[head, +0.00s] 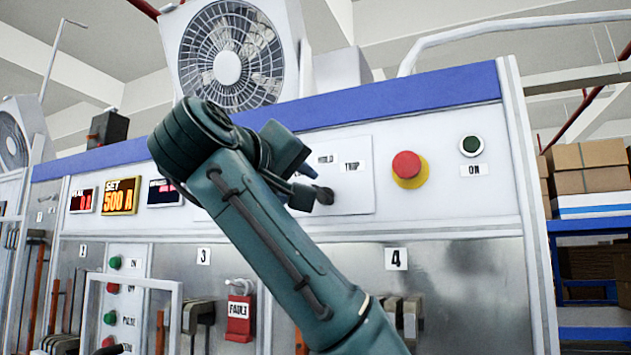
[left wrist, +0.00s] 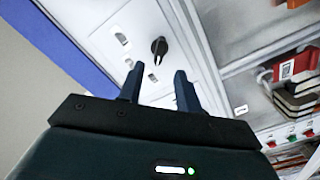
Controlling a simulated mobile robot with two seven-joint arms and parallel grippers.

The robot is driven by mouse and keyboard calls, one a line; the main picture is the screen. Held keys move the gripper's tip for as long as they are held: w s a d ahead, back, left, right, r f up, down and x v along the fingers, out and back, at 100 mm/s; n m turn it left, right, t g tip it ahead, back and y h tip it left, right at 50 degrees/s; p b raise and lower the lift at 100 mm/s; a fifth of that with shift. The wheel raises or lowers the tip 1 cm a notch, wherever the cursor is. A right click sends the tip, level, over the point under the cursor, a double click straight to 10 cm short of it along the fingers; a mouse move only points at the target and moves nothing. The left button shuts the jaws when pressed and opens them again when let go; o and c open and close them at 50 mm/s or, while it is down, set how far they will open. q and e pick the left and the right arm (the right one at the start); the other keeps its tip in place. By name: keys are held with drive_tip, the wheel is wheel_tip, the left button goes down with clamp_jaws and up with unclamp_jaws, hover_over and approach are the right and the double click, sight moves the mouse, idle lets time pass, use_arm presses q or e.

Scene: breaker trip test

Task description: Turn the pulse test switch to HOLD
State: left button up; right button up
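The pulse test switch is a black rotary knob (left wrist: 159,46) with a pale pointer mark, on a light panel plate in the left wrist view. Several small labels sit around it, too small to read there. In the head view the dark knob (head: 324,195) shows just right of my left gripper (head: 306,178), below the labels HOLD (head: 325,159) and TRIP (head: 351,166). My left gripper also shows in the left wrist view (left wrist: 158,71), its two fingers apart and nothing between them. The knob lies beyond the fingertips; contact cannot be told. My arm hides the plate's left part. My right gripper is not in view.
A red button on a yellow base (head: 408,169) and an ON button (head: 471,146) are right of the plate. Red and amber displays (head: 120,196) are to the left. A red FAULT tag (head: 239,318) hangs below. A fan (head: 230,55) stands above the panel.

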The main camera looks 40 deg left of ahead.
sight(321, 194)
use_arm(q)
drive_tip(key=p+x, duration=0.2)
drive_tip(key=x, duration=0.5)
drive_tip(key=shift+c, duration=0.5)
clamp_jaws()
